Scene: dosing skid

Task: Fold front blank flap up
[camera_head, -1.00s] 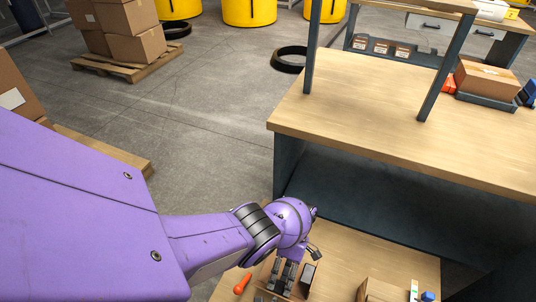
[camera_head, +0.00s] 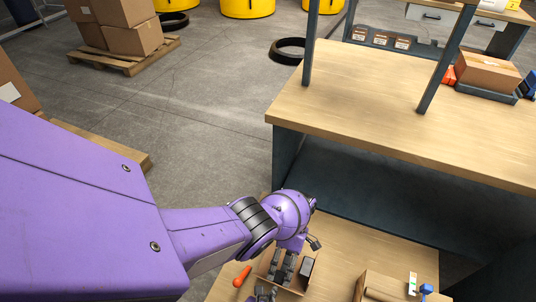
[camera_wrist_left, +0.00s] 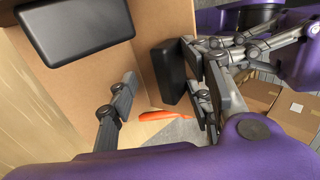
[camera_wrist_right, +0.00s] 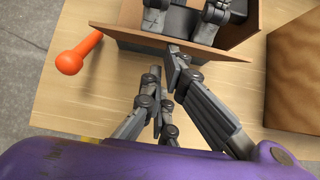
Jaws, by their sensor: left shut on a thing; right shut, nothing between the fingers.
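A small open cardboard carton (camera_head: 291,287) stands on the lower wooden bench, with a black block (camera_head: 307,268) beside my left fingers. The carton's front flap (camera_wrist_right: 125,36) shows nearly edge-on in the right wrist view, tilted outward. My right gripper (camera_wrist_right: 163,78) is shut and empty, its fingertips close against the flap's outer side; whether they touch, I cannot tell.
An orange-handled tool (camera_wrist_right: 78,54) lies beside the carton, left of it. A larger cardboard box (camera_wrist_right: 295,70) stands to the right with bare bench between. The higher wooden bench (camera_head: 400,120) with uprights rises behind.

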